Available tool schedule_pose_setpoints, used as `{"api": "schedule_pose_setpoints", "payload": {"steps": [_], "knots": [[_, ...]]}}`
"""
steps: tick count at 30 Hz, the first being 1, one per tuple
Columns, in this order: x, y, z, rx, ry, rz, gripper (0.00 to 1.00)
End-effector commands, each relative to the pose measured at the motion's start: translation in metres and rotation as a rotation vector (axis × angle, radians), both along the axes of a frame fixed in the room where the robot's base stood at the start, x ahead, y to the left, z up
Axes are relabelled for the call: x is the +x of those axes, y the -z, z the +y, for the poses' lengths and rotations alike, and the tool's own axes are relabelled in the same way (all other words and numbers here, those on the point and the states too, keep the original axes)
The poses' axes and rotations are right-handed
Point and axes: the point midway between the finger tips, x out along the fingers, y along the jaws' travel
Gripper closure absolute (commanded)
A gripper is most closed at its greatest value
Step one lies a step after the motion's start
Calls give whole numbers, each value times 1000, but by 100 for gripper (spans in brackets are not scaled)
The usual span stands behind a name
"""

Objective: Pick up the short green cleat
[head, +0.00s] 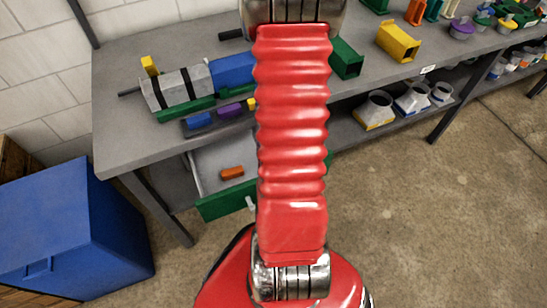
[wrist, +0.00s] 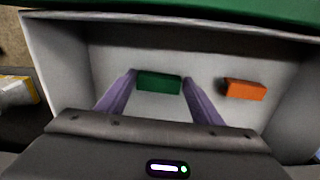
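The short green cleat (wrist: 159,82) lies on the pale floor of the open drawer (wrist: 205,55) in the wrist view. My gripper (wrist: 160,77) is open, with its two purple fingers apart. In the picture the cleat sits between the fingertips, with a small gap at each end; I cannot tell whether the tips are down at its height. In the head view my red arm hides the gripper and the cleat. The drawer (head: 208,158), with a green front (head: 222,206), is pulled out under the bench.
An orange block (wrist: 245,89) lies in the drawer to the right of the cleat; it also shows in the head view (head: 232,172). Drawer walls surround the fingers. The bench top (head: 125,60) above carries several parts. A blue bin (head: 70,225) stands at the left.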

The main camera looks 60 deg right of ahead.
Motion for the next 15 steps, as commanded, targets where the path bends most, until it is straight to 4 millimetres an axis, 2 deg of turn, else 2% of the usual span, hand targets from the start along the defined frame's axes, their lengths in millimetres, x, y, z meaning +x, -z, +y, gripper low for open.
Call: {"api": "schedule_pose_setpoints", "payload": {"steps": [2,11,15], "knots": [[0,0,0,0,0,0,46],[0,0,0,0,0,0,67],[0,0,0,0,0,0,68]]}}
